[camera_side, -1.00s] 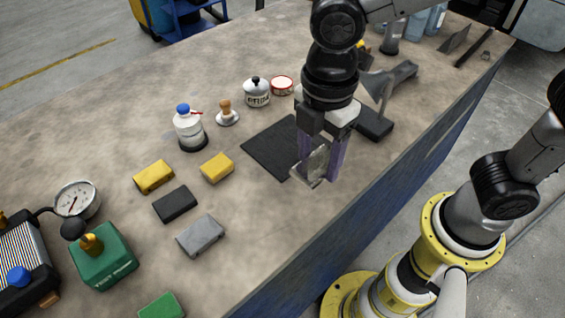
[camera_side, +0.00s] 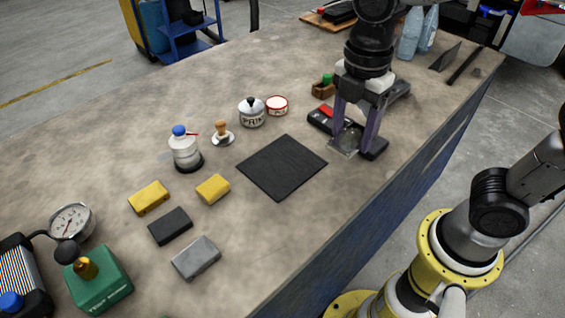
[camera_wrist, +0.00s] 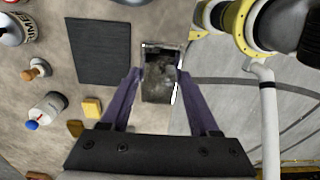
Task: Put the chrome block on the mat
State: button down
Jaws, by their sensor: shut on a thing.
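The chrome block (camera_side: 344,142) is a shiny, mirror-like block held between the purple fingers of my gripper (camera_side: 353,138). In the wrist view the block (camera_wrist: 160,80) sits between the fingertips, showing dark reflections. The mat (camera_side: 283,167) is a flat black square lying bare on the bench. In the side view my gripper and block are to the right of the mat, apart from it. In the wrist view the mat (camera_wrist: 99,50) lies to the left of the block. The block's exact height over the bench is hard to tell.
A dark item with a red part (camera_side: 326,112) lies right behind the block and is partly hidden by my gripper. A grey block (camera_side: 196,258), a black block (camera_side: 170,226) and yellow blocks (camera_side: 213,189) lie left of the mat. The bench's front edge is close by.

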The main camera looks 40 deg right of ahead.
jog(key=shift+w+d, duration=0.2)
jog(key=shift+w, duration=0.05)
jog(key=w+a+f, duration=0.3)
jog(key=w+f, duration=0.1)
jog(key=w, duration=0.4)
send_over(282, 164)
notch_tip(282, 164, down, 6)
jog(key=shift+s+r, duration=0.15)
jog(key=shift+r, duration=0.1)
jog(key=shift+f, duration=1.7)
jog(key=shift+f, duration=0.1)
jog(key=shift+c, duration=0.6)
grip_release()
